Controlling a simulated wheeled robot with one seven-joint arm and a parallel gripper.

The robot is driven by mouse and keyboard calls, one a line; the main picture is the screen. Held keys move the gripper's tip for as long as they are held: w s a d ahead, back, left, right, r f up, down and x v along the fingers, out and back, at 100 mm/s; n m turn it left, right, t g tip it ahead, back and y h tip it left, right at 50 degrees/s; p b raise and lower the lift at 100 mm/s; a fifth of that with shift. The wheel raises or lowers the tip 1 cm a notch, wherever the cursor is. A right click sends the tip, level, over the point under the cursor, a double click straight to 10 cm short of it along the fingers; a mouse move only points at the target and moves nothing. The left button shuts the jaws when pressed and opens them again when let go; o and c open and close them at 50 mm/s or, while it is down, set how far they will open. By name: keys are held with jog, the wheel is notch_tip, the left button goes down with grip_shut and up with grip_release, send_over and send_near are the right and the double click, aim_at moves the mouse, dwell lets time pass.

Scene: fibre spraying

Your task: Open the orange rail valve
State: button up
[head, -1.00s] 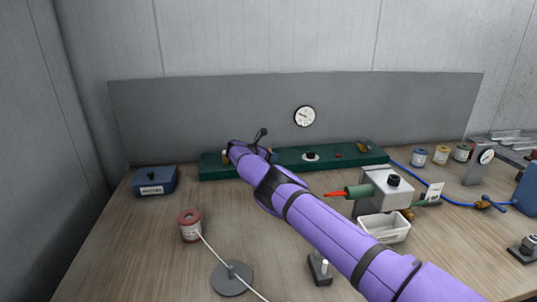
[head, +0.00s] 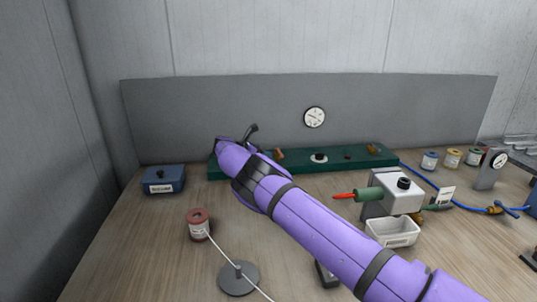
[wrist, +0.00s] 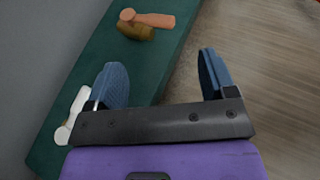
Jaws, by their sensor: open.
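The orange rail valve shows in the wrist view as an orange lever handle (wrist: 150,19) on a brass body (wrist: 135,32), on the green rail (wrist: 75,90). The handle lies crosswise to the rail. In the head view, a small orange-brown fitting (head: 279,154) on the green rail (head: 225,171), just right of my wrist, looks like this valve. My gripper (wrist: 160,68) is open with nothing between its two blue-grey fingers. The valve is ahead of the fingers, apart from them. In the head view my arm mostly hides the gripper.
A white fitting (wrist: 70,118) on the rail sits close beside the left finger. A knob (head: 318,157) and a brass fitting (head: 372,148) are farther right on the rail. A grey panel (head: 420,112) stands behind. A blue box (head: 164,181) is left.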

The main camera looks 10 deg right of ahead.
jog(key=shift+s+a+r, duration=0.2)
jog(key=shift+s+a, duration=0.1)
jog(key=shift+a, duration=0.2)
